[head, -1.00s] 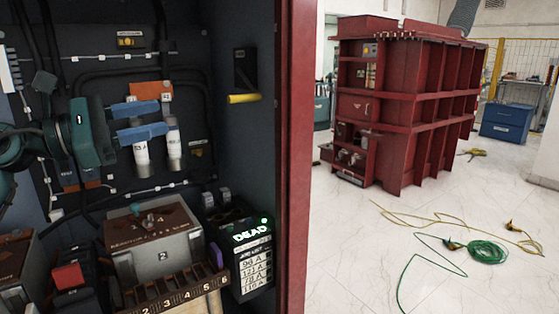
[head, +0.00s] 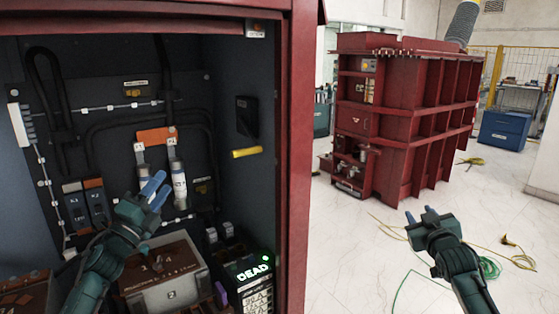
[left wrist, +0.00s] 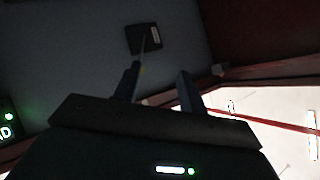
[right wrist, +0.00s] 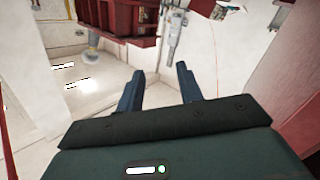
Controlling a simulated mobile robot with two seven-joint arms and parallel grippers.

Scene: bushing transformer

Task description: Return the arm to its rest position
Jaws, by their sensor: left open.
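My right gripper (head: 421,215) is raised over the pale floor, right of the cabinet. Its fingers are apart and empty in the right wrist view (right wrist: 160,82).
The cabinet's red door post (head: 298,160) stands between my two grippers. A metal box (head: 165,285) and a black unit lit "DEAD" (head: 250,275) sit low inside. A red transformer (head: 405,115) stands behind on the right. Yellow and green cables (head: 490,268) lie on the floor.

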